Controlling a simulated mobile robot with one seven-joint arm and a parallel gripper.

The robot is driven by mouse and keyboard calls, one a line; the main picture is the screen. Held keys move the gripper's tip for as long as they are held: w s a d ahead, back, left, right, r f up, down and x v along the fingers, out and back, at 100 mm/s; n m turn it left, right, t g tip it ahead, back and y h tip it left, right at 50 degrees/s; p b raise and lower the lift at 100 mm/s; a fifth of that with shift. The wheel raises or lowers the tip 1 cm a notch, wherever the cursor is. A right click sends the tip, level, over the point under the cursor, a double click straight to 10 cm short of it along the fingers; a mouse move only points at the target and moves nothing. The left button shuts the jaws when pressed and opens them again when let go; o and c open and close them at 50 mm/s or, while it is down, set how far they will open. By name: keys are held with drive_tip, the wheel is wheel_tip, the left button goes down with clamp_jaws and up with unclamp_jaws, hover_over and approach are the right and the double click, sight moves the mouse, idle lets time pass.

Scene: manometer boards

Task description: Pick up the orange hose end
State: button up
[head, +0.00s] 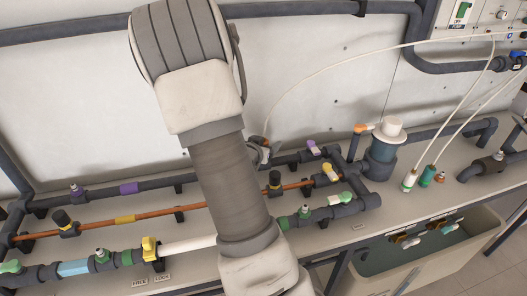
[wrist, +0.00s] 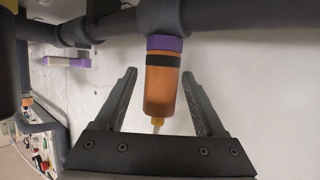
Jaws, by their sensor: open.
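The orange hose end (wrist: 160,92) is a translucent orange cylinder with a black band, below a purple ring (wrist: 165,44) on a dark pipe (wrist: 162,18) in the wrist view. A pale, thin tip leaves its lower end. My gripper (wrist: 160,72) is open, with one finger on each side of the hose end; gaps show on both sides. In the head view a small orange piece (head: 265,141) shows beside my arm at the lower end of a pale hose (head: 330,67). My arm hides much of that area, and I cannot make out my fingers there.
Dark pipes (head: 100,192) with several coloured valves and fittings run along the bench close to the pale wall panel (head: 70,95). A second orange piece (head: 361,128) sits near a white-capped pot (head: 385,150). A basin (head: 470,235) stands at the lower right.

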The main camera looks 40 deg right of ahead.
drive_tip(key=shift+w+d+f, duration=0.1)
drive_tip(key=shift+w+d, duration=0.05)
drive_tip(key=shift+d, duration=0.15)
drive_tip(key=shift+c, duration=0.4)
clamp_jaws()
drive_tip(key=s+d+r+p, duration=0.3)
drive_tip(key=s+r, duration=0.8)
drive_tip(key=shift+d, duration=0.25)
